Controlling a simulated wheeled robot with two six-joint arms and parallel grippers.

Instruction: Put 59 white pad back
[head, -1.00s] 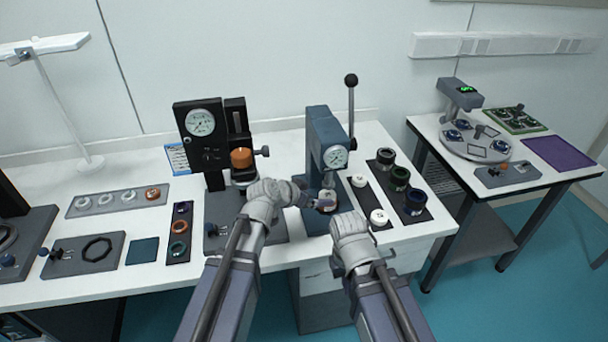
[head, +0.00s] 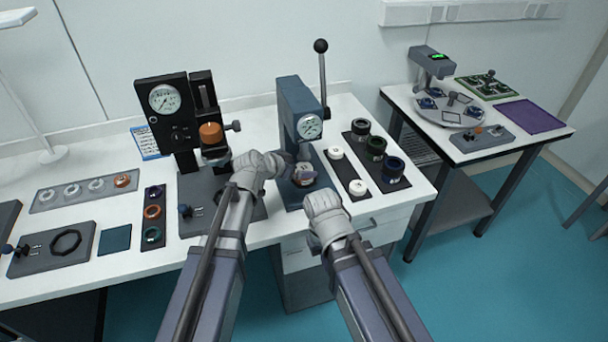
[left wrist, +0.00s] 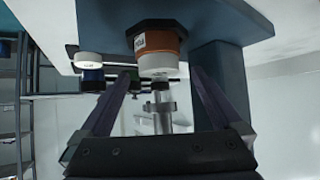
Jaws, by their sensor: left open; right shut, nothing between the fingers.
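A white pad (left wrist: 158,65) sits on an orange-brown holder (left wrist: 158,40) with a small label, on the base of the blue press (head: 297,110). The wrist view is upside down, so the pad shows below the holder. My left gripper (head: 297,170) is open at the press, its fingers on either side of the pad and apart from it. In the head view the gripper partly hides the holder. Two more white pads, a far one (head: 336,152) and a near one (head: 357,187), rest on a black strip. My right gripper (head: 322,203) is shut and empty in front of the press.
Black, green and blue ring pots (head: 375,146) stand right of the pads. A black gauge stand (head: 165,125) with an orange knob is left of the press. Trays of rings lie further left. A second table (head: 475,150) with a round device stands at the right.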

